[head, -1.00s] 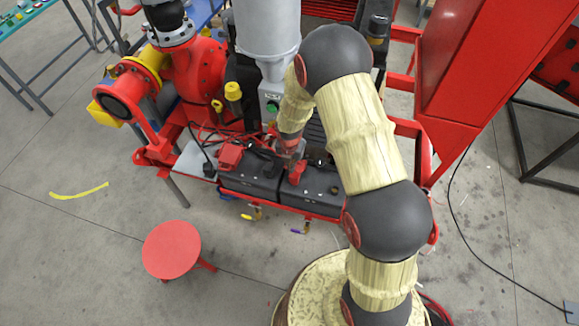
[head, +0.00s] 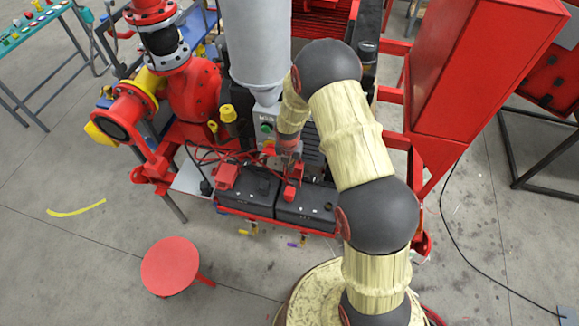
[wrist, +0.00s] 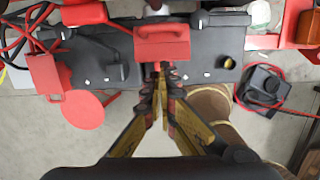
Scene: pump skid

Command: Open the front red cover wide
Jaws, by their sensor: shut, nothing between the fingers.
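A red box-like cover (wrist: 162,42) sits on the dark battery just ahead of my fingertips in the wrist view. In the head view, this red cover (head: 291,190) is on the right battery (head: 308,207), just below my gripper. My gripper (wrist: 161,72) is shut and empty, its tips close to the cover's near edge; I cannot tell whether they touch. It also shows small in the head view (head: 288,163), partly hidden by my arm. The cover looks down, though its hinge is unclear. A second red cover (head: 227,176) is on the left battery (head: 248,192).
Red cables (head: 205,152) run behind the batteries. A grey cylinder (head: 260,45) and red pump (head: 193,90) stand behind. A red cabinet (head: 470,75) is at the right. A round red stool (head: 170,266) stands front left. The floor before the batteries is mostly clear.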

